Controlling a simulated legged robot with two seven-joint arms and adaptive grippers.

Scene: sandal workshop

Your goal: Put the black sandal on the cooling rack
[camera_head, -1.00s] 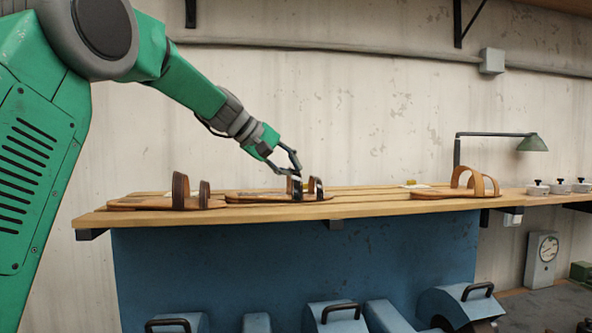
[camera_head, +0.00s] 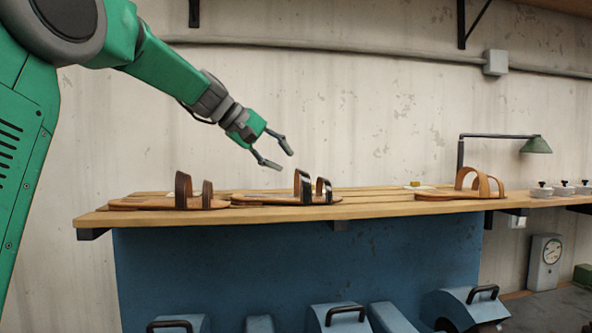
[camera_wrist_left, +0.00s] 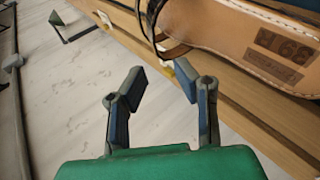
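The black sandal (camera_head: 303,188) lies on a slatted wooden rack (camera_head: 390,206), in the middle of three sandals, its black straps standing up. In the left wrist view the sandal's tan insole (camera_wrist_left: 240,40) with stamped marks shows at the upper right. My left gripper (camera_head: 286,160) is open and empty, above and a little left of the black straps, apart from them. Its two fingers also show spread in the left wrist view (camera_wrist_left: 160,85). My right gripper is not in view.
A dark brown sandal (camera_head: 182,193) lies to the left on the same slats, and a tan sandal (camera_head: 470,185) to the right. A green lamp (camera_head: 536,145) and small white pots (camera_head: 563,188) are at the far right. Blue machines (camera_head: 335,318) stand below.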

